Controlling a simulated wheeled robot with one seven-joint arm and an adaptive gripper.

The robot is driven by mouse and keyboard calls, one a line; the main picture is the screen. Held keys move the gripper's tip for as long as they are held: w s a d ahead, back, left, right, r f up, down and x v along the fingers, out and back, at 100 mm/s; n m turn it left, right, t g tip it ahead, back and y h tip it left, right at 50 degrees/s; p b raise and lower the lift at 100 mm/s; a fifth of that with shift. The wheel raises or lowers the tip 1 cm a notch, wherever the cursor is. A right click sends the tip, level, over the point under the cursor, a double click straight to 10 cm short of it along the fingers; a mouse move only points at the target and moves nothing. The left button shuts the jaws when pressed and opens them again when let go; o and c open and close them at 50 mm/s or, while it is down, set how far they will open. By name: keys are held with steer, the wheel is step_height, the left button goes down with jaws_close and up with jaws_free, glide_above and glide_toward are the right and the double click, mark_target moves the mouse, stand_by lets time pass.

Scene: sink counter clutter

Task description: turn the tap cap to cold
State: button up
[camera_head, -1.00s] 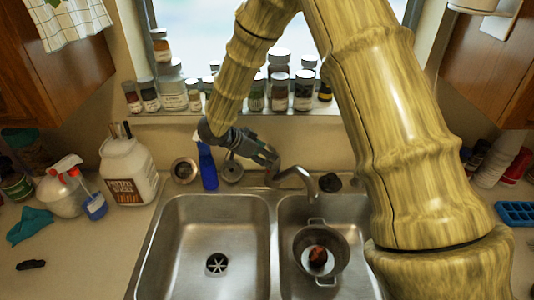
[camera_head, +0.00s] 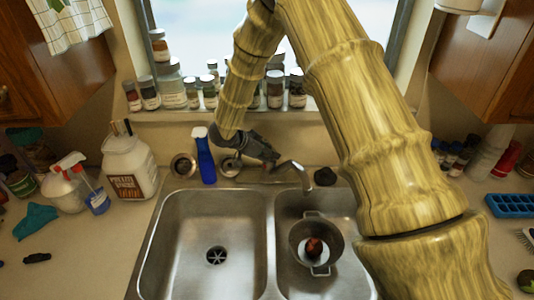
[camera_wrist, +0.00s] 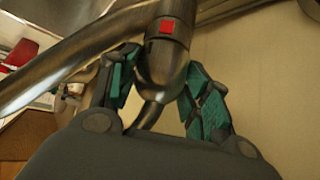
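The tap cap (camera_wrist: 165,55) is a dark metal rounded piece with a red square mark on its side, in the wrist view. A metal spout (camera_wrist: 60,65) runs from it toward the left. My gripper (camera_wrist: 165,92) is open, with one teal-padded finger on each side of the cap. I cannot tell whether either pad touches it. In the head view my gripper (camera_head: 268,158) is behind the sink at the tap base, and it hides the cap there. The tap spout (camera_head: 299,174) curves over the right basin.
A pot (camera_head: 330,238) with a reddish item lies in the right basin; the left basin (camera_head: 180,235) is empty. Several jars (camera_head: 275,90) line the sill behind. A white jug (camera_head: 130,168) stands on the left counter.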

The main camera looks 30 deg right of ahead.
steer(key=shift+n+t, duration=0.3)
steer(key=n+t+b, duration=0.1)
steer(key=n+t, duration=0.1)
steer(key=shift+s+d+n+y, duration=0.1)
steer(key=shift+n+y, duration=0.3)
steer(key=n+t+y+b, duration=0.1)
steer(key=n+t, duration=0.1)
steer(key=n, duration=0.1)
steer(key=shift+s, duration=0.1)
steer(key=n+t+y+b, duration=0.1)
steer(key=n+b, duration=0.1)
steer(key=n+t+y+b, duration=0.1)
steer(key=n+y+b, duration=0.1)
steer(key=n, duration=0.1)
steer(key=shift+d+r, duration=0.1)
steer(key=shift+d, duration=0.1)
steer(key=shift+s+n+t+y, duration=0.1)
steer(key=shift+n+t+y, duration=0.2)
steer(key=o, duration=0.7)
